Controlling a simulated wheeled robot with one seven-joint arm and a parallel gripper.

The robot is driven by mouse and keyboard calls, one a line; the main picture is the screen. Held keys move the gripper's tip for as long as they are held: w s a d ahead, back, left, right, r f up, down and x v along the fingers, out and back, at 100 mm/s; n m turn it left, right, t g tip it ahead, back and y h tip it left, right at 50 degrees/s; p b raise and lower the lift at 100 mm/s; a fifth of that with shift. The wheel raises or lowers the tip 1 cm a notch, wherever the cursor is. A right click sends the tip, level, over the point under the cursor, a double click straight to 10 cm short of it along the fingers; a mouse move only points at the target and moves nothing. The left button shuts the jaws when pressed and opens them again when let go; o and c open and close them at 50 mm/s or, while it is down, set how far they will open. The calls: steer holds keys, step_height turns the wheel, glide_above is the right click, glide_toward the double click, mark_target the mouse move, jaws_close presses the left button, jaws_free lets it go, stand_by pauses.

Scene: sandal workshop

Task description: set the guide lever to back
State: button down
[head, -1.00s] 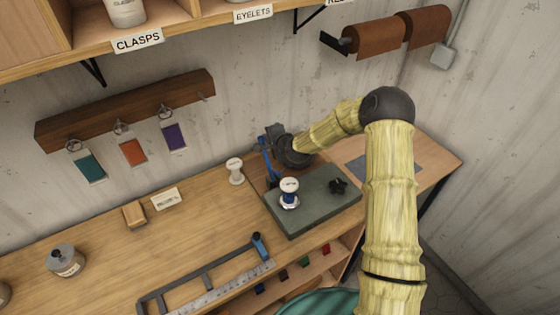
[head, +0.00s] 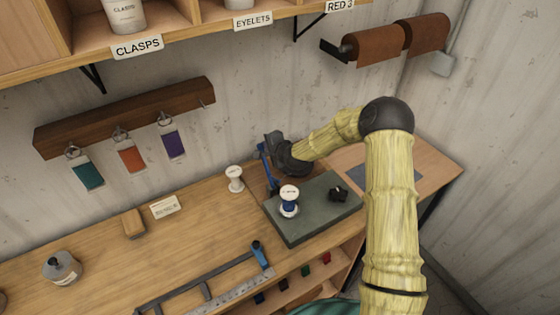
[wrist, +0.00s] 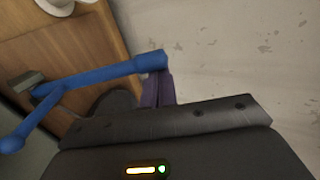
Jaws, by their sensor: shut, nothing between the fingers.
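A blue lever arm (head: 264,160) stands at the back left of a grey-green machine plate (head: 310,228) on the bench. In the wrist view the blue bar (wrist: 100,74) runs across the left half, with a second blue piece joining it lower left. My gripper (wrist: 160,80) shows there as narrow purplish fingers, shut and empty, right at the bar's right end. Whether they touch it I cannot tell. In the head view my dark gripper body (head: 273,141) is beside the lever's upper end and partly hides it. The lever's pivot is not clear.
A blue-and-white spool (head: 289,200) and a black knob (head: 338,194) are on the plate. A white spool (head: 234,178) stands left of it. The wall is close behind; the bench left of the white spool is fairly open.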

steer(key=shift+s+a+f+b, duration=0.1)
steer(key=shift+s+f+b, duration=0.05)
steer(key=shift+s, duration=0.35)
steer(key=shift+s+a+f+b, duration=0.1)
steer(key=shift+s+f+b, duration=0.05)
steer(key=shift+s, duration=0.3)
steer(key=shift+d, duration=0.1)
steer(key=s+d+r+b, duration=0.3)
steer(key=s+d+r, duration=0.3)
steer(key=s+d, duration=0.1)
steer(key=shift+s+d+r, duration=0.35)
steer(key=shift+d, duration=0.55)
